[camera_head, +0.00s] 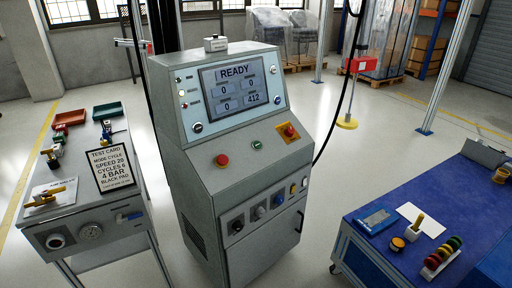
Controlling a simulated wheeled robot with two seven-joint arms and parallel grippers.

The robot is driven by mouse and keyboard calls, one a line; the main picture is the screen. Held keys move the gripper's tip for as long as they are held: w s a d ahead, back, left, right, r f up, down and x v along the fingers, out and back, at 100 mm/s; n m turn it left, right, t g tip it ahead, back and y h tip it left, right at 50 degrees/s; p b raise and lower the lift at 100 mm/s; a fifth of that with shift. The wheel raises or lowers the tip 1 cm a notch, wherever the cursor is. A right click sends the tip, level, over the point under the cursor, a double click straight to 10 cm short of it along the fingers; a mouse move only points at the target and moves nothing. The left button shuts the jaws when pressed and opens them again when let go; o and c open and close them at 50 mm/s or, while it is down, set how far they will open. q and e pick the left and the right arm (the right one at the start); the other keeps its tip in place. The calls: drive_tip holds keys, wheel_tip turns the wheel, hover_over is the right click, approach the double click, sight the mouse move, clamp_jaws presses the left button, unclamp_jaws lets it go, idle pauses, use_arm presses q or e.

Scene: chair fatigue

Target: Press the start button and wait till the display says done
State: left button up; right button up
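The grey control console (215,200) stands in the middle of the head view. On the sloping panel are a small green button (257,145), a red button (222,160) and a red mushroom knob on a yellow plate (289,132). Small lamps sit left of the display. Several knobs and switches line the front face below. Labels beside the buttons are too small to read. Neither of my grippers shows in this view.
At right, a blue-topped cart (400,262) carries tools and colored rings. Chairs (270,30) stand on a pallet behind. Floor between console and cart is clear.

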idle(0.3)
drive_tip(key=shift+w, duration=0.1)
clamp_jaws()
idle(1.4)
